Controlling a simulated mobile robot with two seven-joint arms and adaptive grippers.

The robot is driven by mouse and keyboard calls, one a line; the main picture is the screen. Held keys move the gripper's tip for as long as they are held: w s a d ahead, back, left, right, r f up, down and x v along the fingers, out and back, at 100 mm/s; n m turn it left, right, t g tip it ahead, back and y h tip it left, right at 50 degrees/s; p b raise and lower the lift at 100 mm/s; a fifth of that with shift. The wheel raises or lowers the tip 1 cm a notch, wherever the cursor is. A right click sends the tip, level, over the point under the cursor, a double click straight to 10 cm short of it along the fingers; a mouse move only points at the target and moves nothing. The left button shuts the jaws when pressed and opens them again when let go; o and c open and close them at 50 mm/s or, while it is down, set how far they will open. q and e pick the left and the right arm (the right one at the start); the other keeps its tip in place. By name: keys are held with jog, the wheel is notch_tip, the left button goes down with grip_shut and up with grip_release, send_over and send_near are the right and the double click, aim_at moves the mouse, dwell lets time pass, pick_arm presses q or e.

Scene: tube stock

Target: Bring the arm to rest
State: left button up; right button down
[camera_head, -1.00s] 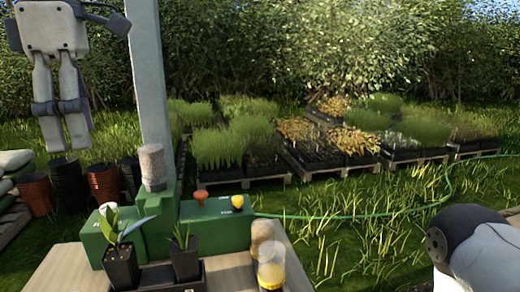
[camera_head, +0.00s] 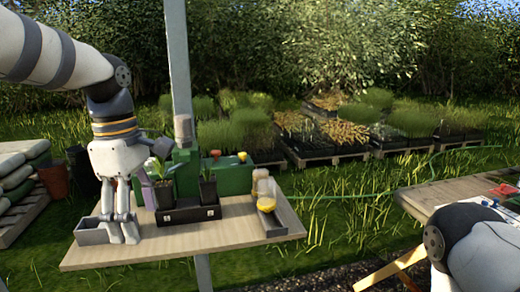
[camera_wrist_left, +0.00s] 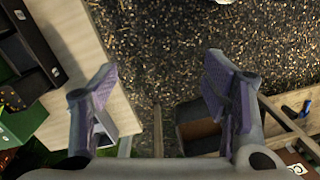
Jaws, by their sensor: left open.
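My left gripper (camera_head: 123,232) hangs at the left of the head view, fingers pointing down, over or in front of the left end of the wooden table. The left wrist view shows its two purple-padded fingers (camera_wrist_left: 160,75) spread apart with nothing between them, only dark gravel beyond. The left arm (camera_head: 70,58) reaches in from the upper left. My right arm (camera_head: 480,250) shows only as a pale link at the lower right; its gripper is out of view.
Another table (camera_head: 450,190) stands at right. Grass and gravel lie between.

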pick_arm(q)
jog(key=s+d+f+m, duration=0.1)
jog(key=s+f+m, duration=0.25)
jog(key=f, duration=0.55)
jog(key=s+d+f+m+g+h, duration=0.15)
jog(key=s+f, duration=0.25)
jog(key=f, duration=0.5)
jog(key=s+d+f+m+t, duration=0.1)
jog(key=s+f+m, duration=0.25)
jog(key=f, duration=0.55)
jog(key=s+a+f+m, duration=0.1)
jog(key=s+f+m, duration=0.2)
jog(key=s, duration=0.5)
jog(key=s+a+f+m+y, duration=0.1)
jog(key=s+a+f+m, duration=0.1)
jog(key=s, duration=0.6)
jog(key=s+a+f+m+y, duration=0.1)
jog(key=s+a+f+m, duration=0.1)
jog(key=s, duration=0.6)
notch_tip(320, 180, down, 2)
jog(key=shift+s+f+m, duration=0.1)
jog(key=shift+s+m, duration=0.05)
jog(key=shift+m, duration=0.7)
pick_arm(e)
jog(key=shift+s, duration=0.35)
